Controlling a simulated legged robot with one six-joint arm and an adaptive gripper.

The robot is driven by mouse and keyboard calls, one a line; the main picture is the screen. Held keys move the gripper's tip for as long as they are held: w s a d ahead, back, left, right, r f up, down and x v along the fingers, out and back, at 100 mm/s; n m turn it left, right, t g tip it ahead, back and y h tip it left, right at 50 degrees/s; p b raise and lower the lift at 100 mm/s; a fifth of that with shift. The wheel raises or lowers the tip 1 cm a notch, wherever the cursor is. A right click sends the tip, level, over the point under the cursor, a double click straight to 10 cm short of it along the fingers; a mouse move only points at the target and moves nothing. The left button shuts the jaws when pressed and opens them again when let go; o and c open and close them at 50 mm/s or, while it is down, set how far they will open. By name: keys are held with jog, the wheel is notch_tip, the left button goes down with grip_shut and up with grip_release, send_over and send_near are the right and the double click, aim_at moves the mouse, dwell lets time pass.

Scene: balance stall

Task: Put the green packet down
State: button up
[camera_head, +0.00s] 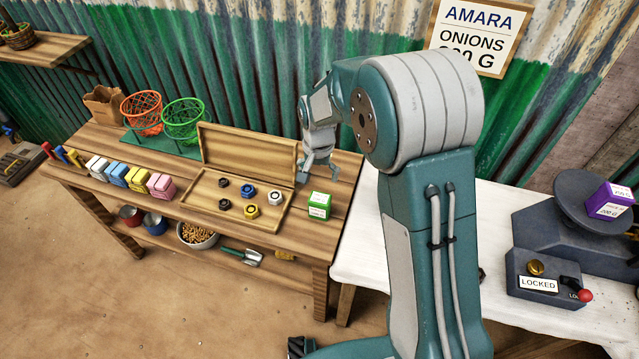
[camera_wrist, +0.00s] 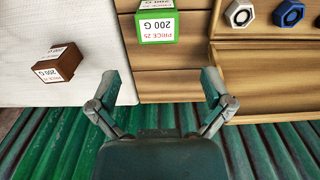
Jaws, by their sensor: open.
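The green packet (camera_head: 319,205) stands upright on the right end of the wooden table, just right of the tray of nuts. It has a white label, and it shows at the top of the wrist view (camera_wrist: 157,24) with "200 G" upside down. My gripper (camera_head: 311,172) is above the table behind the packet, apart from it. In the wrist view my gripper (camera_wrist: 160,88) has its two fingers spread wide with nothing between them. The packet lies beyond the fingertips.
A wooden tray (camera_head: 209,208) of several nuts lies left of the packet. A brown packet (camera_wrist: 58,65) stands on the white table (camera_head: 352,262). The scale (camera_head: 575,215) holds a purple packet (camera_head: 608,201). Colored baskets (camera_head: 185,118) stand at the back. Bare wood shows around the green packet.

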jog(key=s+d+r+n+t, duration=0.2)
jog(key=s+d+r, duration=0.2)
jog(key=s+r, duration=0.5)
jog(key=s+d+r+n+t, duration=0.15)
jog(key=s+d+r, duration=0.25)
jog(key=s+r, duration=0.55)
jog(key=s+d+r+t, duration=0.2)
jog(key=s, duration=0.5)
jog(key=shift+s+d+r+n, duration=0.2)
jog(key=shift+s+r+n, duration=0.15)
jog(key=shift+n, duration=0.1)
